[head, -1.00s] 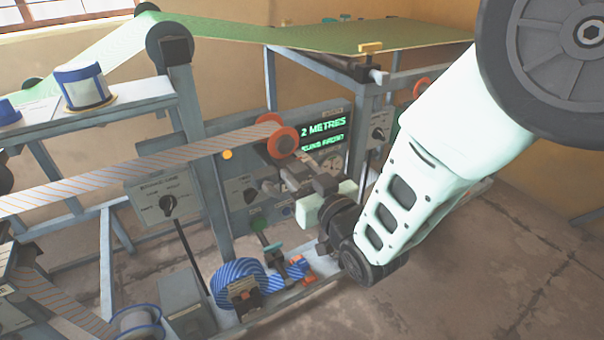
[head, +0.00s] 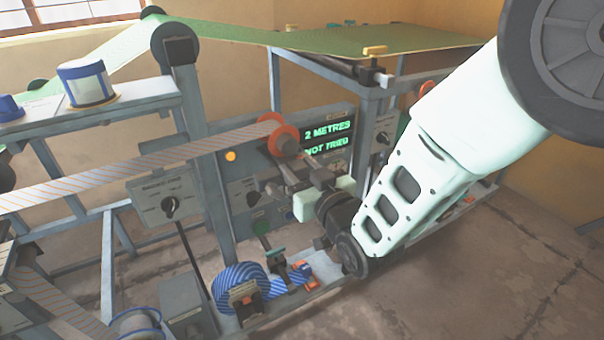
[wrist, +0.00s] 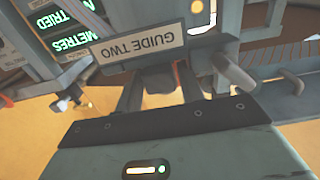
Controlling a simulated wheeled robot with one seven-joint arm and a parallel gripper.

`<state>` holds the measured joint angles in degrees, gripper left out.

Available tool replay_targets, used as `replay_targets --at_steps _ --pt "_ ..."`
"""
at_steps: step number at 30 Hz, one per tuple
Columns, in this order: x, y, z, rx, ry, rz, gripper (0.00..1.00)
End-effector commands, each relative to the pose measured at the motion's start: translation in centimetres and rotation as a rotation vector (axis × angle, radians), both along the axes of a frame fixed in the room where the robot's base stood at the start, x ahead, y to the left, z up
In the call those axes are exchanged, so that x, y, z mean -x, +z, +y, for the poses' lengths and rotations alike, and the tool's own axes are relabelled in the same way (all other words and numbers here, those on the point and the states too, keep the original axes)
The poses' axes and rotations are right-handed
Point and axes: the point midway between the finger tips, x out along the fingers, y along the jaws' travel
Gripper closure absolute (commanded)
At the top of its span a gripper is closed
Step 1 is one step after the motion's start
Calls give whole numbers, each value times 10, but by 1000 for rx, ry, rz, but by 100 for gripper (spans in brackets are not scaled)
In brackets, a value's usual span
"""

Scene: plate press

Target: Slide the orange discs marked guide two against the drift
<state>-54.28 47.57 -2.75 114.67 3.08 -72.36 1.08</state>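The orange discs (head: 284,141) sit at the right end of a pale band (head: 110,172) with orange slanted stripes in the head view. In the wrist view a white label (wrist: 152,43) reads GUIDE TWO, upside down, on a grey bar. My gripper (head: 290,172) is just below and right of the discs in the head view. In the wrist view my gripper's two fingers (wrist: 160,90) are apart, with a dark block (wrist: 158,77) between their tips. Gaps seem to show beside the block. Contact is not clear.
A green display (head: 327,138) reads 2 METRES, NOT TRIED. An amber lamp (head: 231,156) is lit. A panel with a dark knob (head: 170,207) stands left of the frame post. A blue striped roll (head: 240,282) lies below. Grey frame bars surround the gripper; open floor lies right.

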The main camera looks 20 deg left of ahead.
Motion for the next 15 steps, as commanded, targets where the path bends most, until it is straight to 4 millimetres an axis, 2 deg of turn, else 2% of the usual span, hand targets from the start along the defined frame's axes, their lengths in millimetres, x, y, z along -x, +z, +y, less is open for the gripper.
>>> replay_targets --at_steps 8,11,15 --pt "2 -1 -3 2 0 2 62" --pt "8 -2 -10 3 0 4 62" --pt "24 -3 -29 4 0 5 62"
